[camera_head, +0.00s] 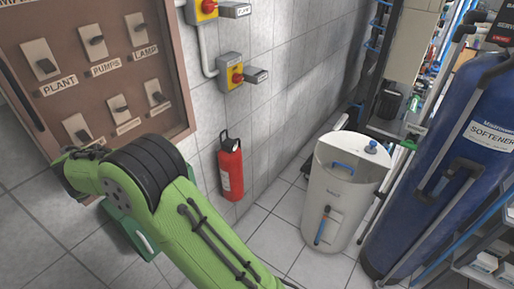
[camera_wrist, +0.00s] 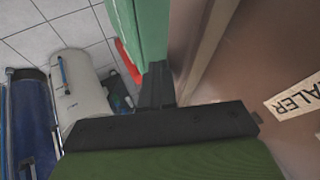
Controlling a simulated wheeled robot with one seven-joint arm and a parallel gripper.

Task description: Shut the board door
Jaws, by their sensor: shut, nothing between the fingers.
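The brown board (camera_head: 105,75) is at the upper left of the head view, with several switches labelled PLANT, PUMPS and LAMP. My green arm reaches across below it and covers part of its lower edge. In the wrist view a brown panel (camera_wrist: 285,75) with a pale label ending in "ALER" fills the right side, close to my gripper. I cannot tell whether this panel is the door, or how far the door stands open. My gripper (camera_wrist: 156,80) is shut and empty, between the brown panel and a green surface. The head view hides its fingertips behind my arm.
A green object (camera_head: 133,228) sits below the board, partly behind my arm. It seems to show in the wrist view (camera_wrist: 152,30). A red extinguisher (camera_head: 230,168) hangs on the tiled wall. A white tank (camera_head: 325,205) and blue softener (camera_head: 425,160) stand right; floor between is clear.

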